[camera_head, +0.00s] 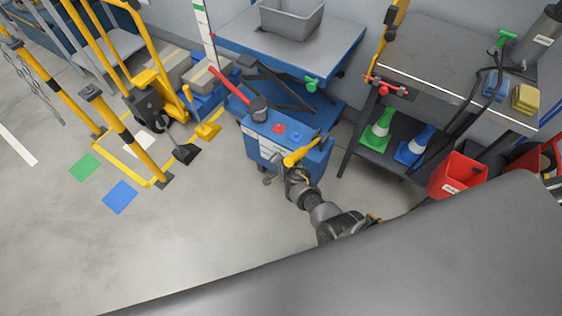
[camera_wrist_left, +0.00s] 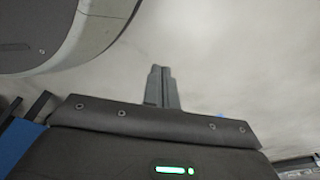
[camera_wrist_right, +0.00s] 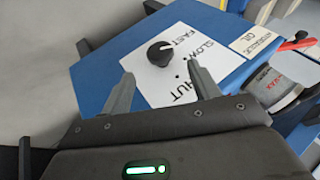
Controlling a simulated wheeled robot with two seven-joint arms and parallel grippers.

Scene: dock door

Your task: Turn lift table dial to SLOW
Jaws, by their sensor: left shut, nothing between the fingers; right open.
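The dial is a black round knob (camera_wrist_right: 160,53) on a white label plate (camera_wrist_right: 150,82) on the blue unit. FAST, SLOW and a partly hidden word ending in HUT are printed around it. A pale mark on the knob faces the upper right; I cannot tell which word it meets. My right gripper (camera_wrist_right: 160,74) is open, its fingertips just short of the knob, one to each side, with nothing between them. In the head view my right arm reaches the blue unit (camera_head: 262,148). My left gripper (camera_wrist_left: 161,87) is shut and empty over bare floor, out of the head view.
A yellow lever (camera_head: 300,155) and a red handle (camera_head: 231,87) stick out from the blue unit. The blue lift table (camera_head: 330,45) stands behind it, with a grey bin (camera_head: 291,18) on top. A workbench (camera_head: 455,75) is at right.

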